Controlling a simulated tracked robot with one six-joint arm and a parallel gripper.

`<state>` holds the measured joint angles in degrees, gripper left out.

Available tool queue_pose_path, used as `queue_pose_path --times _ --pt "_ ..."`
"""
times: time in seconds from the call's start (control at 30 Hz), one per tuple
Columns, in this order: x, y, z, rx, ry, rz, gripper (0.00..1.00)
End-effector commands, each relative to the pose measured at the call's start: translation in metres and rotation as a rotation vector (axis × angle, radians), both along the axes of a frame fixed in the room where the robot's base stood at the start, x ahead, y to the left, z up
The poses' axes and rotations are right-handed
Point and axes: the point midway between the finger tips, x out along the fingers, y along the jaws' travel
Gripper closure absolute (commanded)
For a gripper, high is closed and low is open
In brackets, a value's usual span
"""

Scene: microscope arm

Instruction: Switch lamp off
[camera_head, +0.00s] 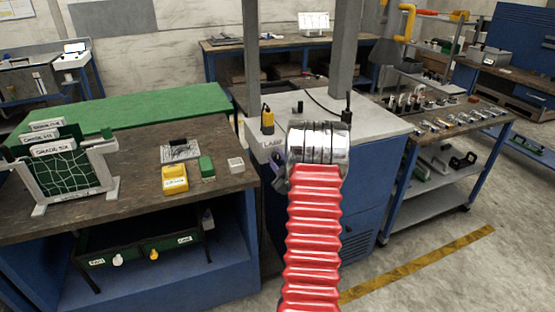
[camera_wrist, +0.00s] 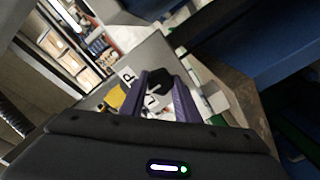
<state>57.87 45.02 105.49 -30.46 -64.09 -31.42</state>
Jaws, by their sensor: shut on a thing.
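A white label reading as LAMP (camera_head: 271,143) is on the upper front of the grey-topped cabinet (camera_head: 385,128), partly covered by my arm. My gripper (camera_head: 279,171) is at the cabinet's front face, just below the label, with only a little of its purple fingers showing. In the wrist view, the purple fingers of my gripper (camera_wrist: 161,84) are shut on a dark knob-like part (camera_wrist: 155,80), beside the label's letter P (camera_wrist: 127,77). The knob's setting cannot be read. I cannot pick out the lamp itself.
A yellow and black device (camera_head: 267,118) stands on the cabinet near the label, beside a grey post (camera_head: 251,60). A wooden bench (camera_head: 120,200) at left holds yellow, green and white boxes. A cart (camera_head: 460,115) with metal parts stands at right. The right foreground floor is clear.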

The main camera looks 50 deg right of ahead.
Motion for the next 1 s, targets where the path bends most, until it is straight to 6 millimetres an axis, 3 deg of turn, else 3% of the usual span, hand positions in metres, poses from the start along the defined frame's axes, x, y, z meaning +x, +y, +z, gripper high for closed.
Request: queue_pose_path --times 0.3,0.33,0.57,1.0 --pt "-0.0029 0.0002 -0.007 0.01 0.011 -0.004 0.94" --pt "-0.0029 0.0002 -0.007 0.01 0.011 -0.004 0.7" --pt "-0.0014 0.0003 -0.0038 0.005 0.005 -0.002 0.54" --pt "-0.007 0.0037 -0.0009 0.002 0.001 -0.001 0.53"
